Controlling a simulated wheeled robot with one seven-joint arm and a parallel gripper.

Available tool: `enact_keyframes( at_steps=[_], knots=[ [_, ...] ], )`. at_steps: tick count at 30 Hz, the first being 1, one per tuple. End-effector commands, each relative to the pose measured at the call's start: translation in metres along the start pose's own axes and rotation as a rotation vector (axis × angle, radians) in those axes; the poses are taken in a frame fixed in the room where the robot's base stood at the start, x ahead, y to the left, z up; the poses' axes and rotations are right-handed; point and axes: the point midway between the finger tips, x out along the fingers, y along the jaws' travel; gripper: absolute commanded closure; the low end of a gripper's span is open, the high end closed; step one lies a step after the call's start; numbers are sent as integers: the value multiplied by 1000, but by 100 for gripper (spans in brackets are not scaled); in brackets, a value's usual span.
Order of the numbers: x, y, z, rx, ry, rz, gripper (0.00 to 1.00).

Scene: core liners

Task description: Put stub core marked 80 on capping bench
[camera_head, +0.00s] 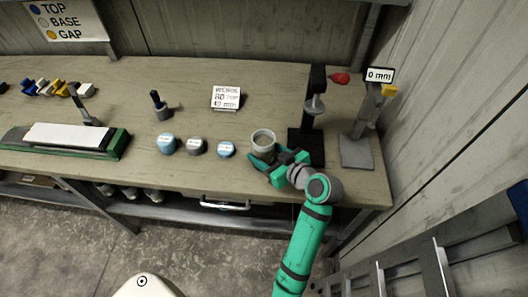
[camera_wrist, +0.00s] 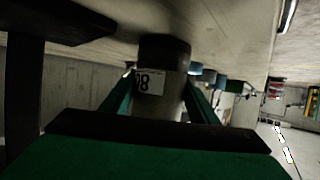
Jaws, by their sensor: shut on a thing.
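The stub core (camera_head: 263,140) is a short pale grey cylinder with an open-looking top, upright at the front right part of the capping bench (camera_head: 300,75). In the wrist view the stub core (camera_wrist: 164,52) has a dark end band and a white label that appears inverted, with digits consistent with 80. My gripper (camera_head: 268,158) is shut on it, with green fingers on either side in the wrist view (camera_wrist: 160,100). The core is at or just over the bench top; I cannot tell whether it touches.
Two blue caps (camera_head: 167,143) (camera_head: 227,149) and a grey cap (camera_head: 196,146) lie left of the core. A dark stand (camera_head: 308,140) is close on the right, with a grey gauge stand (camera_head: 357,150) beyond. A small sign (camera_head: 226,97) stands behind.

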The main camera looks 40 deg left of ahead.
Motion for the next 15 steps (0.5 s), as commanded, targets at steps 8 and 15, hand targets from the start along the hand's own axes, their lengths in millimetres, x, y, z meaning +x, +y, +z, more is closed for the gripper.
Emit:
enact_keyframes(
  at_steps=[8, 15],
  knots=[
    [1, -1, 2, 0, 0, -2, 27],
    [0, 0, -1, -1, 0, -1, 27]
  ],
)
